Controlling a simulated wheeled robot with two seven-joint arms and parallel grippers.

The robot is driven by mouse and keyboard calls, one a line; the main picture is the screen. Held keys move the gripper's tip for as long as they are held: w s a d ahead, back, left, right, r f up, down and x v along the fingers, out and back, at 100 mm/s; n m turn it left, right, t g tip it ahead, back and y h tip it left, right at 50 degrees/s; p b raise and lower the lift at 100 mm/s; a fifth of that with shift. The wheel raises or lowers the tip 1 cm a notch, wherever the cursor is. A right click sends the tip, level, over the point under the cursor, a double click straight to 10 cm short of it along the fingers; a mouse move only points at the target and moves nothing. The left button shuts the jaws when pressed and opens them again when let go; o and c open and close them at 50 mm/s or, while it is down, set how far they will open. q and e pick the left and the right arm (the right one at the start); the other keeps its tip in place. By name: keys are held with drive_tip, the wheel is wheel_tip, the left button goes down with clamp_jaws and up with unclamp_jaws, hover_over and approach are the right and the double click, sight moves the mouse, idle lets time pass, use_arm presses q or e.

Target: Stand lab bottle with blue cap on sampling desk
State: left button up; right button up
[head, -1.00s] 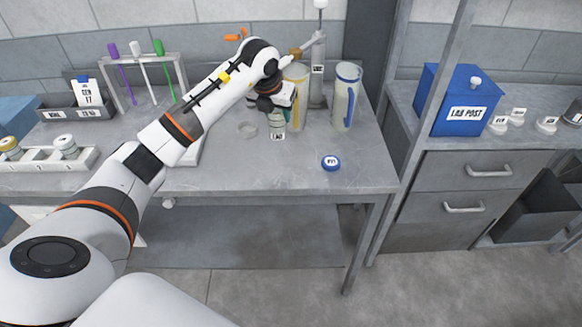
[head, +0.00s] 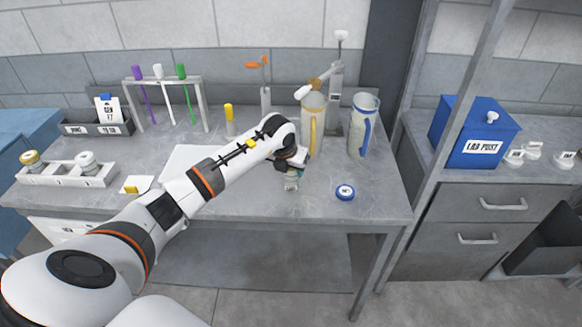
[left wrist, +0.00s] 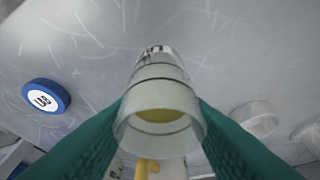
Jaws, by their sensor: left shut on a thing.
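A small clear bottle (head: 291,184) with a white label is held in my left gripper (head: 292,168) over the front part of the grey sampling desk (head: 375,208). In the left wrist view the bottle (left wrist: 160,100) sits between the two green finger pads, its round glass mouth toward the camera and yellow liquid inside. I cannot tell whether its base touches the desk. A blue cap (head: 345,192) with a white label lies flat on the desk to the right of the bottle; it also shows in the left wrist view (left wrist: 42,97). My right gripper is not in view.
A yellowish jug (head: 313,128) and a blue-handled jug (head: 362,130) stand behind the bottle. The right front desk is clear around the cap.

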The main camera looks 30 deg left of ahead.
use_arm(q)
drive_tip(key=o, duration=0.6)
drive_tip(key=shift+f, duration=0.1)
drive_tip(key=o, duration=0.3)
drive_tip(key=shift+o, duration=0.5)
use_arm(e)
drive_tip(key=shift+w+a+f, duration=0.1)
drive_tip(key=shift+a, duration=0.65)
use_arm(q)
drive_tip(key=shift+r, duration=0.3)
drive_tip(key=b+v, duration=0.2)
drive_tip(key=v, duration=0.9)
drive_tip(key=shift+s+r, duration=0.15)
drive_tip(key=shift+r, duration=0.25)
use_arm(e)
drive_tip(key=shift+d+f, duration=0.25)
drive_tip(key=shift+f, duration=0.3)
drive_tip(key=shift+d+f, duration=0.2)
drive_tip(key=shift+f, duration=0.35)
